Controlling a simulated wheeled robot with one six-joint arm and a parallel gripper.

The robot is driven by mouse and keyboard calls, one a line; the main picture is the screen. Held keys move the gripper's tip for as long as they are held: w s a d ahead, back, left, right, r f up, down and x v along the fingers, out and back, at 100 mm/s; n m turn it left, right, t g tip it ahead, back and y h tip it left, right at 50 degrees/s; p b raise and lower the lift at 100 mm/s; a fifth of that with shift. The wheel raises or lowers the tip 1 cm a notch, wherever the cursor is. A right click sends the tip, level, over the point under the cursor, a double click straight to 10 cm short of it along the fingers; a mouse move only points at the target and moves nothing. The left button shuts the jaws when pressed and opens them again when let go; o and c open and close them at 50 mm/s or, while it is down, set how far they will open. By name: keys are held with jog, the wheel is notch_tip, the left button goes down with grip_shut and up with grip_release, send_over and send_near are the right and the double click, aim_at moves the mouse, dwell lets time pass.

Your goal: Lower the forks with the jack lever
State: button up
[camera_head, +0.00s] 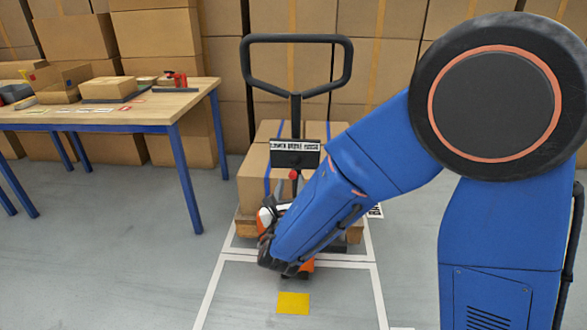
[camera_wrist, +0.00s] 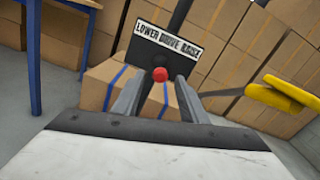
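The jack lever's red knob (camera_head: 293,174) shows just below the black label plate (camera_head: 296,158) on the pallet jack's mast. In the wrist view the knob (camera_wrist: 160,75) sits under the plate reading "LOWER DRIVE RAISE" (camera_wrist: 168,40). My gripper (camera_wrist: 161,84) is open, its two grey fingers on either side of the knob in the picture, with gaps on both sides. I cannot tell how far the knob is from the fingers in depth. The pallet jack (camera_head: 305,266) is partly hidden by my arm. The forks are hidden beneath the load.
Cartons (camera_head: 258,178) with blue straps stand on a wooden pallet (camera_head: 246,226) behind the mast. The black loop handle (camera_head: 297,38) rises above. A blue-legged table (camera_head: 160,105) stands left. Stacked cartons fill the back. A yellow floor patch (camera_head: 293,303) lies in front.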

aim_at(294, 167)
jog(key=w, duration=0.9)
jog(key=shift+w+d, duration=0.2)
jog(key=shift+w, duration=0.1)
grip_shut()
